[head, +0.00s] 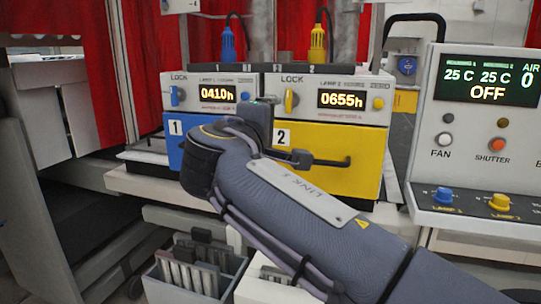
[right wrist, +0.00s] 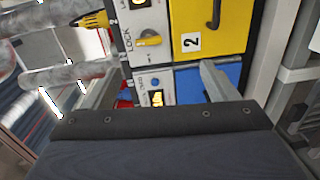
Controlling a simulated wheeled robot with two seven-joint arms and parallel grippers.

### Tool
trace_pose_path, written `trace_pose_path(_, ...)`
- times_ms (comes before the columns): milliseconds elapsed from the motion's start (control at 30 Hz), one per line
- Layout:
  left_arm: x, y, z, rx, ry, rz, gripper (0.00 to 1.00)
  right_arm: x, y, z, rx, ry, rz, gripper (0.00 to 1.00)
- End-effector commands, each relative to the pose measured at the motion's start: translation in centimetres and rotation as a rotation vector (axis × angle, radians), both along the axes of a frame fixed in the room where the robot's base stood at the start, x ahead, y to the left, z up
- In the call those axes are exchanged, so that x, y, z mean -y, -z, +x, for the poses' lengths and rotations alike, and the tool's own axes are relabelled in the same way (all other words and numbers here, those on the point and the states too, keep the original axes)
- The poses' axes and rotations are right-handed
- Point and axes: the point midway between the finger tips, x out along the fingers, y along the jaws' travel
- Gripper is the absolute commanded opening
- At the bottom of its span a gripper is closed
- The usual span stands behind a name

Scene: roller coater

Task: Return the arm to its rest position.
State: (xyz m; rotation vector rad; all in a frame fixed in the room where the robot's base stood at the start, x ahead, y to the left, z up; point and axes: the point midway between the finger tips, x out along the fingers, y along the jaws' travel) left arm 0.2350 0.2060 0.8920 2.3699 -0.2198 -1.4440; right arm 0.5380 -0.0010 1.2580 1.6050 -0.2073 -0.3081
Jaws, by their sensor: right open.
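My right arm comes in from the lower right in the head view and bends at a dark wrist in front of the two lamp units. My right gripper (head: 258,112) is partly hidden by the wrist there. In the right wrist view, my right gripper (right wrist: 162,70) shows two grey fingers spread apart with nothing between them. They point toward the blue unit 1 (right wrist: 190,85), and the yellow unit 2 (right wrist: 235,20) is above. Contact with the units cannot be told. My left gripper is not in view.
The yellow door (head: 362,180) has a black bar handle (head: 335,162); the blue door (head: 172,157) is partly hidden. A control console (head: 475,110) stands at the right. Bins (head: 185,290) are below, red curtains (head: 95,60) behind. A grey cabinet stands left.

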Motion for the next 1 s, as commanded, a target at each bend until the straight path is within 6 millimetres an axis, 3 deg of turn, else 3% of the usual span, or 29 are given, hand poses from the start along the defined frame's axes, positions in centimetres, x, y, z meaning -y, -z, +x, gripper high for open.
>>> trace_pose_path(267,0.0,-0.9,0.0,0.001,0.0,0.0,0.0,4.9,2.6,0.9,-0.118,0.024,0.104,0.8)
trace_pose_path(467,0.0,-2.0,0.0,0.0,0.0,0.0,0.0,10.9,6.3,0.7,-0.26,0.063,0.255,0.8)
trace_pose_path(567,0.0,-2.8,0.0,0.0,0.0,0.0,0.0,14.8,9.0,-0.6,-0.357,0.095,0.378,0.8)
trace_pose_path(667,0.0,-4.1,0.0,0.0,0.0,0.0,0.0,19.5,12.5,-3.7,-0.474,0.146,0.563,0.8)
trace_pose_path(800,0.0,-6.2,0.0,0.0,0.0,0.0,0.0,24.2,17.7,-11.7,-0.626,0.246,0.92,0.8)
trace_pose_path(900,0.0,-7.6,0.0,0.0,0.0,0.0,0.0,24.9,20.8,-18.3,-0.688,0.332,1.193,0.8)
trace_pose_path(1000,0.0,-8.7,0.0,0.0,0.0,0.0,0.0,24.0,23.1,-23.8,-0.71,0.419,1.432,0.8)
